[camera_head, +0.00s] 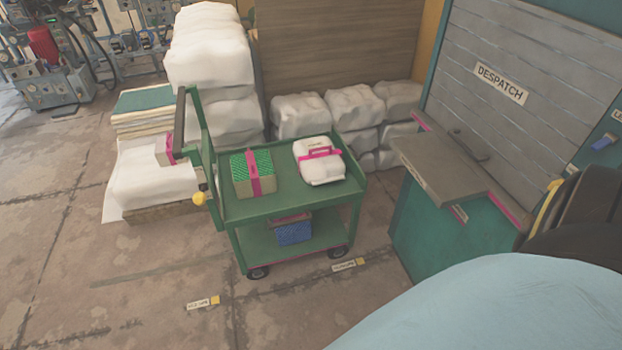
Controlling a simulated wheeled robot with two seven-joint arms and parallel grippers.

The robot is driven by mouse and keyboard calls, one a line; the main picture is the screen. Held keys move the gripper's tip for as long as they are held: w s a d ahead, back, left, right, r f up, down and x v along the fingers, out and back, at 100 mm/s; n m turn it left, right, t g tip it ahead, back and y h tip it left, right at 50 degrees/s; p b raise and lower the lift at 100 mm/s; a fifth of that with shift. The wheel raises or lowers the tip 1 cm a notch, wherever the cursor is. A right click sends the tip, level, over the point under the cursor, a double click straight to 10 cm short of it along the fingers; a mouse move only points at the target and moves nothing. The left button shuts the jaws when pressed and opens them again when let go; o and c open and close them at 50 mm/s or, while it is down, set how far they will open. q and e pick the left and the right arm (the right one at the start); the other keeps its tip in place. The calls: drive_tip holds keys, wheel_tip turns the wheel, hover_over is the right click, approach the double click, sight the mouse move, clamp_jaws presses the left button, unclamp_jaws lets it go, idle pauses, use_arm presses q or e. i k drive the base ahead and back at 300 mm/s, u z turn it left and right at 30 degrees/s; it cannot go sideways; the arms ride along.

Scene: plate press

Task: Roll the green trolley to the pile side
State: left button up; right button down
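The green trolley (290,203) stands upright on the floor in the middle of the head view. Its dark push handle (180,122) rises at its left end. On its top shelf lie a green-topped block with a pink band (240,188) and a white package with a pink band (322,172). A blue item (294,234) sits on the lower shelf. Two small floor labels with yellow ends lie in front, one at the left (198,303) and one near the right wheel (344,266); their text is hard to read. Neither of my grippers is in view.
White stacked bundles (210,50) stand behind and left of the trolley, with more wrapped bundles (300,115) along the wooden wall. The teal despatch counter (425,240) is close on the right. Open floor (90,270) lies at the front left.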

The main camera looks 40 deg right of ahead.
sight(253, 216)
drive_tip(key=z, duration=0.55)
drive_tip(key=i, duration=0.8)
drive_tip(key=z, duration=0.7)
drive_tip(key=k, duration=1.25)
drive_tip(key=u, duration=0.75)
drive_tip(key=i, duration=1.55)
drive_tip(key=z, duration=0.4)
